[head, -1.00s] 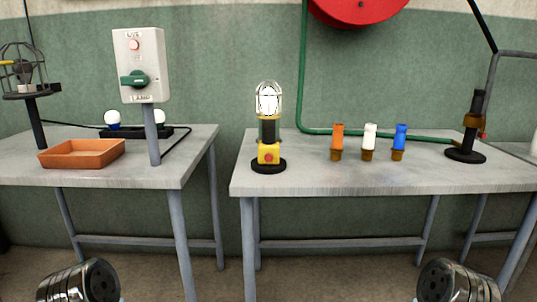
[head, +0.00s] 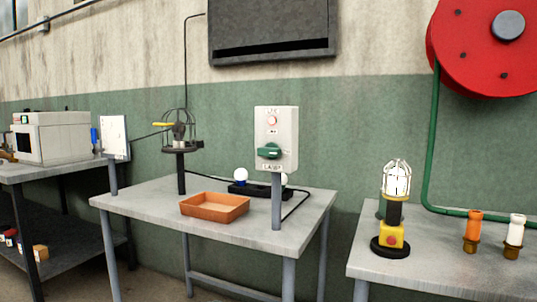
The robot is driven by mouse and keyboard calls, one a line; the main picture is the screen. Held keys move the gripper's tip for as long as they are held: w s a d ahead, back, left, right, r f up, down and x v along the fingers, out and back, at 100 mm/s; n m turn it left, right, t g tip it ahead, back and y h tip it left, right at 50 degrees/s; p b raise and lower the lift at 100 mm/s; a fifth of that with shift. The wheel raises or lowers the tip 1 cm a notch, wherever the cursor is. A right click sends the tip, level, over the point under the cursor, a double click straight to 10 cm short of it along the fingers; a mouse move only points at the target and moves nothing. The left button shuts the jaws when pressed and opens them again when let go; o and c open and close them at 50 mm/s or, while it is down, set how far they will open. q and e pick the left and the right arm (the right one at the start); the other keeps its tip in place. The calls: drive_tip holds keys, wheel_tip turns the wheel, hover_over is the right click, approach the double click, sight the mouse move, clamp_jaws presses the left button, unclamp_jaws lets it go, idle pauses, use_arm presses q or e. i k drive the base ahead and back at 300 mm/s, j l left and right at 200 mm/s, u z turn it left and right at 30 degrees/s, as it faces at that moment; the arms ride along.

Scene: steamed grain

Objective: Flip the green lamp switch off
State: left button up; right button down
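The green lamp switch (head: 269,151) is a rotary knob on a light grey box (head: 289,130) with a red round light near its top. The knob's handle lies about horizontal, and a label reading "LAMP" sits below it. The box stands on a grey post (head: 277,202) at the right side of the left-hand table (head: 160,200). A caged lamp (head: 180,132) on a black stand is on the same table, left of the box. Neither of my grippers shows in the head view now.
An orange tray (head: 215,207) lies on the table left of the post, and white bulbs in a black holder (head: 259,189) lie behind it. A gap separates the two tables.

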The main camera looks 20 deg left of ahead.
sight(271, 150)
drive_tip(key=i+j, duration=0.1)
drive_tip(key=j, duration=0.8)
drive_tip(key=i+j, duration=0.1)
drive_tip(key=j, duration=0.8)
